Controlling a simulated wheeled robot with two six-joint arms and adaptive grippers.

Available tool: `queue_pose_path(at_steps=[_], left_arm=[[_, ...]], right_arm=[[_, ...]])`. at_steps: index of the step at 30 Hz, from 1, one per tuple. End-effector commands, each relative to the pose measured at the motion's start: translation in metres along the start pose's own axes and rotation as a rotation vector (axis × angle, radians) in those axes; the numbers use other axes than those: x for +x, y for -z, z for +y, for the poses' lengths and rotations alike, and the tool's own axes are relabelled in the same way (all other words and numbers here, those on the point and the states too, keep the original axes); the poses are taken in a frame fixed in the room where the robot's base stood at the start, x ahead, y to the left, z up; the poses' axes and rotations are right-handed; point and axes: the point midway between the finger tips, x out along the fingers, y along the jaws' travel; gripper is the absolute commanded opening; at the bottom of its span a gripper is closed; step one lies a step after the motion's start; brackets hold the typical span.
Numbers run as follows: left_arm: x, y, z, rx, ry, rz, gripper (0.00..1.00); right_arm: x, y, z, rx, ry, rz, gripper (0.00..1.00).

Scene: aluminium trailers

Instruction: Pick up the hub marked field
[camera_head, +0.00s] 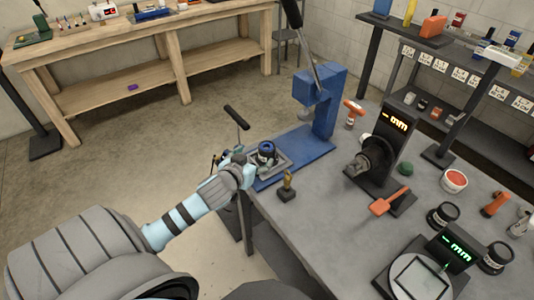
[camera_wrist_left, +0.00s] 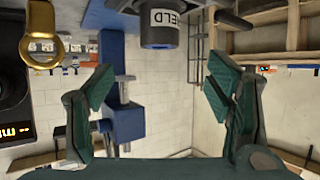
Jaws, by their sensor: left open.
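The hub marked field (camera_head: 266,149) is a dark, round piece with a blue part. It sits in a grey tray (camera_head: 285,162) on the base of the blue press (camera_head: 322,110). My left gripper (camera_head: 238,168) is at the near left side of the hub. In the left wrist view its two green fingers (camera_wrist_left: 157,90) are spread wide with nothing between them, and the hub is beyond them.
A small brass piece (camera_head: 287,188) stands close to the hub. A wooden bench (camera_head: 130,75) stands behind, across open floor.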

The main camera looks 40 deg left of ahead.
Motion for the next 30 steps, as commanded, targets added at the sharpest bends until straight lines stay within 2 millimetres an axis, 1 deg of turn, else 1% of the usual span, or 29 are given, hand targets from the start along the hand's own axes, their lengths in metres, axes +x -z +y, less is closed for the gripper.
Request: queue_pose_path(at_steps=[1,4,6,11,15,18,24,26,30], left_arm=[[0.016,-0.003,0.0,-0.005,0.003,0.0,0.73],[0.043,-0.004,0.001,-0.003,0.0,0.0,0.73],[0.057,-0.004,0.001,-0.002,0.0,-0.002,0.73],[0.077,-0.001,0.001,-0.001,-0.002,-0.002,0.73],[0.105,0.003,0.001,-0.002,-0.002,-0.002,0.73],[0.117,0.002,0.001,0.0,-0.003,-0.004,0.73],[0.118,0.004,0.001,0.002,-0.003,-0.003,0.73],[0.118,0.004,0.001,0.002,-0.003,-0.003,0.63],[0.118,0.004,0.001,0.002,-0.003,-0.003,0.41]], right_arm=[[0.007,0.0,0.0,0.0,0.0,0.002,0.4],[0.012,0.0,-0.001,0.0,0.0,0.003,0.4],[0.015,0.0,-0.001,0.0,0.0,0.003,0.4],[0.017,0.0,-0.002,0.0,0.001,0.002,0.4],[0.023,-0.001,-0.004,0.001,0.003,0.002,0.4],[0.026,-0.002,-0.006,0.002,0.005,0.001,0.4],[0.025,-0.002,-0.007,0.003,0.007,0.001,0.4],[0.025,-0.002,-0.007,0.003,0.007,0.001,0.4],[0.025,-0.002,-0.007,0.003,0.007,0.001,0.4]])
